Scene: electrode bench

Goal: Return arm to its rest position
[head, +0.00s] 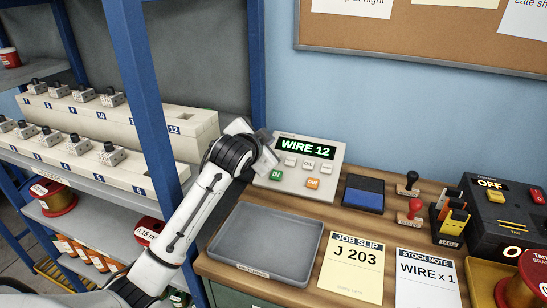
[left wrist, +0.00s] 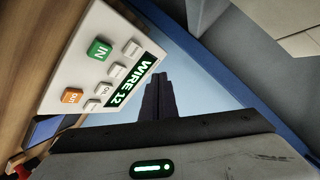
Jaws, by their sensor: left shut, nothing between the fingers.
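My left arm comes in from the lower left in the head view, and its wrist is raised beside the control panel (head: 296,165). My left gripper's fingers (left wrist: 157,100) show dark and together in the left wrist view, with nothing between them. In the head view the wrist and a blurred pale hand hide the fingertips. The panel's display reads WIRE 12, and it has a green IN button (head: 276,175) and an orange OUT button (head: 312,183). The panel also fills the upper left of the left wrist view (left wrist: 88,55). My right gripper is not in view.
A grey empty tray (head: 265,243) lies on the wooden bench below the wrist. A blue rack post (head: 150,110) stands close left of the arm, before shelves of numbered holders (head: 65,155). A blue-black pad (head: 363,194), stamps (head: 410,209) and a black OFF box (head: 500,215) stand right.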

